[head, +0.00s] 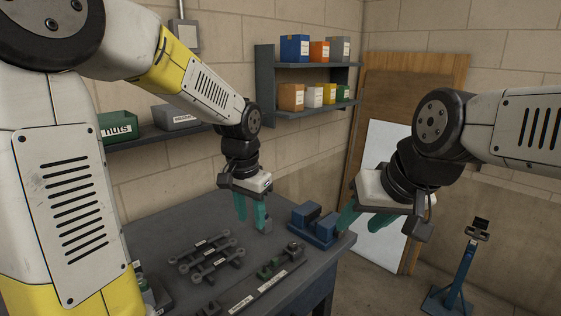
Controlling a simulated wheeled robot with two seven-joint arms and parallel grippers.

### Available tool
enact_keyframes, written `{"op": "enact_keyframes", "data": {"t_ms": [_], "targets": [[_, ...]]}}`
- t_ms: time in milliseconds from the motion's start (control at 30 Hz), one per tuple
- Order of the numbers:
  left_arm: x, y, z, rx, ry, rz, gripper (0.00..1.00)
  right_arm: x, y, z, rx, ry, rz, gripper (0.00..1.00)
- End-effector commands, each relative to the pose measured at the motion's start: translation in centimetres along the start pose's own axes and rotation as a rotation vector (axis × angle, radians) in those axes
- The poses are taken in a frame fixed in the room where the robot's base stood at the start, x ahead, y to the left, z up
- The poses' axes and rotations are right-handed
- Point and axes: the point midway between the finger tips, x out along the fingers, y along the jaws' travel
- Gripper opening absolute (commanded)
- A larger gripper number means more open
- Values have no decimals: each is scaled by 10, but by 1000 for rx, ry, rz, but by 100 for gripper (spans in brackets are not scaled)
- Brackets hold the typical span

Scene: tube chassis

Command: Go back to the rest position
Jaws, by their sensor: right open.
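My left gripper (251,215) hangs above the grey workbench (165,225), pointing down. Its two teal fingers are apart and I see nothing held between them. My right gripper (362,222) is at the bench's right end, near the blue vise (316,226). Its teal fingers are open, with nothing seen between them; part of them is hidden by its dark wrist parts.
Labelled grey tube parts (214,262) and a long labelled fixture (268,287) lie on the bench. Wall shelves (310,109) hold several boxes. A green nuts bin (117,125) stands on a left shelf. A blue stand (458,270) is on the floor at right.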

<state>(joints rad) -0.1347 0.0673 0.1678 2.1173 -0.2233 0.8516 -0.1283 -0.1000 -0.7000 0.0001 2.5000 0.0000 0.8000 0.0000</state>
Motion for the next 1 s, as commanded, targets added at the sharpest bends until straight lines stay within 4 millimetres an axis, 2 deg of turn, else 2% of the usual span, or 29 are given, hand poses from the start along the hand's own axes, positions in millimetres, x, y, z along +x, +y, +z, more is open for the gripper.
{"op": "enact_keyframes", "data": {"t_ms": [33, 100, 400, 600, 700, 1000], "targets": [[-16, -3, 12, -41, 34, -11, 38, 0, 0, 0, 0, 0, 0, 47], [-34, -5, 28, -97, 75, -17, 38, 0, 0, 0, 0, 0, 0, 47], [-88, -1, 97, -331, 263, -10, 38, 0, 0, 0, 0, 0, 0, 47], [-104, 8, 132, -447, 370, 14, 38, 0, 0, 0, 0, 0, 0, 47], [-107, 11, 140, -479, 400, 25, 38, 0, 0, 0, 0, 0, 0, 47], [-108, 13, 145, -498, 418, 32, 38, 0, 0, 0, 0, 0, 0, 47]]}}
